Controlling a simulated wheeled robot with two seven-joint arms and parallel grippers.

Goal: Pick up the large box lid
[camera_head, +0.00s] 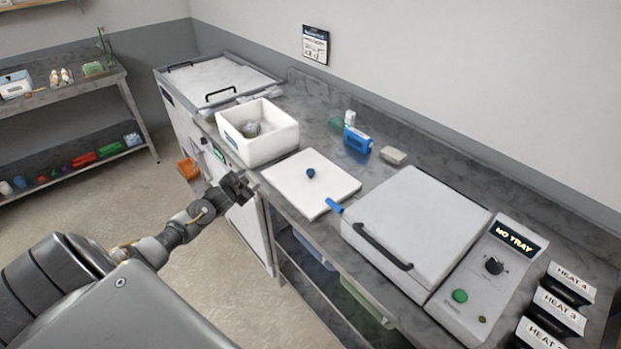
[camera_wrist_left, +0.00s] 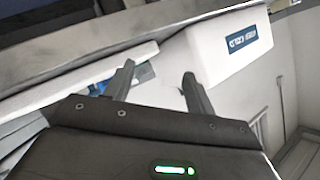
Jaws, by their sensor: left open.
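A flat white square lid (camera_head: 295,190) with a round dark-blue knob (camera_head: 310,172) lies on the counter, just right of an open white box (camera_head: 262,150). In the left wrist view, a white slab edge (camera_wrist_left: 75,85), apparently the lid, runs along the left, and the white box (camera_wrist_left: 205,55) with a blue label stands at the upper right. My left gripper (camera_head: 237,188) is in front of the counter edge, left of the lid and below the box, apart from both. Its two fingers (camera_wrist_left: 158,88) are open with nothing held. My right gripper is not in view.
A white lidded machine (camera_head: 415,220) with a dark handle and "NO TRAY" panel stands right of the lid. A blue-handled item (camera_head: 333,206) lies at the lid's near corner. A blue bottle (camera_head: 357,140) and small pale block (camera_head: 393,155) stand behind. An orange bin (camera_head: 188,169) is at left.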

